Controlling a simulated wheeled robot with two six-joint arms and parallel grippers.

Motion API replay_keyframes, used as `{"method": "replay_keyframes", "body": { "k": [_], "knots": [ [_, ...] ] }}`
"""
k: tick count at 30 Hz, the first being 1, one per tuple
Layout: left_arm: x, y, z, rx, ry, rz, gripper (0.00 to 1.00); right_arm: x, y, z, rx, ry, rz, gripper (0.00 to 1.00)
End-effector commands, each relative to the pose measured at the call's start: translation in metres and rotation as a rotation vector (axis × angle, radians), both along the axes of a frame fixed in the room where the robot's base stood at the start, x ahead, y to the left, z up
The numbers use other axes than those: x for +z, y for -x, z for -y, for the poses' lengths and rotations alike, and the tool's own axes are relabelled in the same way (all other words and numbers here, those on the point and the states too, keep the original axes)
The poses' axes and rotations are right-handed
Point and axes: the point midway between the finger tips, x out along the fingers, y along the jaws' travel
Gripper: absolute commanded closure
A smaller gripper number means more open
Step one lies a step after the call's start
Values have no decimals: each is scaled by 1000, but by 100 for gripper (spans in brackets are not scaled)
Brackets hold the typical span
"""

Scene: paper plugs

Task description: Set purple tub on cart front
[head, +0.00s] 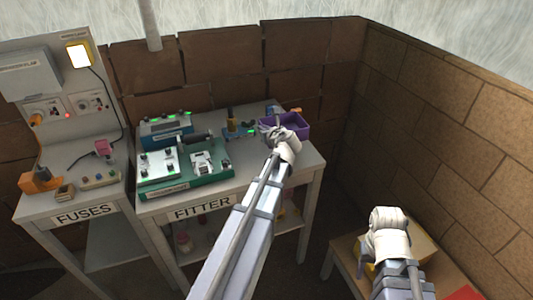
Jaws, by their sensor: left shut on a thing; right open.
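The purple tub (298,122) is at the right end of the grey table labelled FITTER (310,160), with an orange item showing at its far rim. My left gripper (272,128) is at the tub's near left side, shut on the tub; its own wrist hides part of the contact. Whether the tub touches the tabletop is not clear. My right gripper (388,216) is at the lower right, apart from the tub, open, over a low wooden surface (345,250). No label marks a cart; I cannot tell whether that low surface is one.
The FITTER table holds a green tray (215,176) with devices and a blue unit (165,131). The FUSES table (85,200) stands left with small items. Brick walls close in behind and right (450,130). A red item (465,292) is at the bottom right.

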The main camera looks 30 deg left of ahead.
Motion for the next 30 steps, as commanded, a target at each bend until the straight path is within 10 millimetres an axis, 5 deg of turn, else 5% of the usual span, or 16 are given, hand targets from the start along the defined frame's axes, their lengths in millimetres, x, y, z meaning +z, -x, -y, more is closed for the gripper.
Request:
{"method": "replay_keyframes", "body": {
  "k": [10,20,30],
  "knots": [
    [-54,0,0,0,0,0,100,-54,0,0,0,0,0,50],
    [-63,0,0,0,0,0,100,-63,0,0,0,0,0,50],
    [-99,0,0,0,0,0,100,-99,0,0,1,0,0,50]
  ]
}}
